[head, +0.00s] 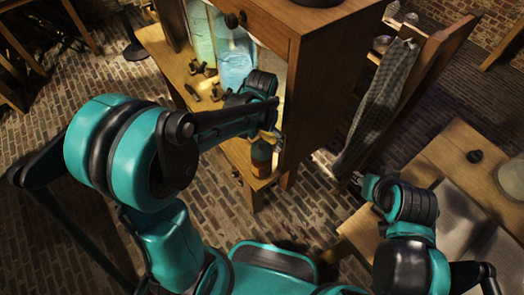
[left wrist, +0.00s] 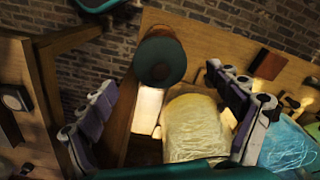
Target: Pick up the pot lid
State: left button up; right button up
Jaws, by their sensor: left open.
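I cannot pick out the pot lid for certain. A dark round disc with a brownish rim (left wrist: 160,62) lies in the left wrist view, beyond and between my open fingers; it may be a lid or the top of a jar. My left gripper (left wrist: 162,82) is open, with nothing seen between its fingers. In the head view my left gripper (head: 272,130) is at the wooden cabinet, partly hidden by my arm, just above a brown jar (head: 261,158) on the shelf edge. My right gripper (head: 366,184) is by the right table; its finger opening is unclear.
A cloth (head: 382,95) hangs at the right. The right table (head: 455,150) has a small dark knob (head: 474,156).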

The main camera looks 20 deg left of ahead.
aim_at(261, 146)
pick_arm(q)
notch_tip(261, 146, down, 4)
jog(key=shift+s+b, duration=0.1)
jog(key=shift+b, duration=0.7)
jog(key=c, duration=1.3)
jog(key=shift+r, duration=0.1)
